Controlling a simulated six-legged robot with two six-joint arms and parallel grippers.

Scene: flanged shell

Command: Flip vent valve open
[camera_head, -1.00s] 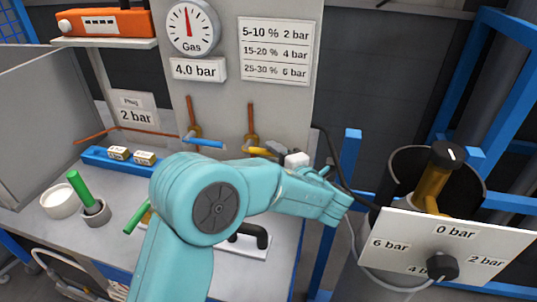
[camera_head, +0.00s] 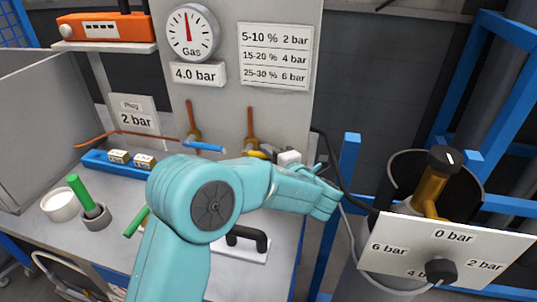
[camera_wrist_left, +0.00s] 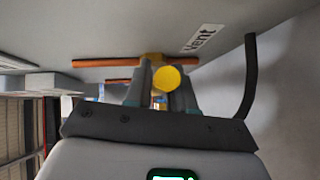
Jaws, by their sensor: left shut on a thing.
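The vent valve's yellow handle (camera_head: 256,154) is at the lower end of the right copper pipe (camera_head: 250,122) on the grey panel. In the left wrist view the handle's round yellow end (camera_wrist_left: 167,78) sits between my left fingers, in front of the copper pipe (camera_wrist_left: 105,62) and beside a "Vent" label (camera_wrist_left: 203,38). My left gripper (camera_wrist_left: 162,92) is shut on the yellow handle. In the head view my left forearm and wrist hide the area below the valve, and the fingers (camera_head: 268,153) show only partly. My right gripper is not in view.
A blue-handled valve (camera_head: 205,147) is just left. A gas gauge (camera_head: 193,32) and a "4.0 bar" sign (camera_head: 198,73) are above. A black cable (camera_head: 330,160) passes close to my wrist. A pressure dial plate (camera_head: 456,248) stands at the right.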

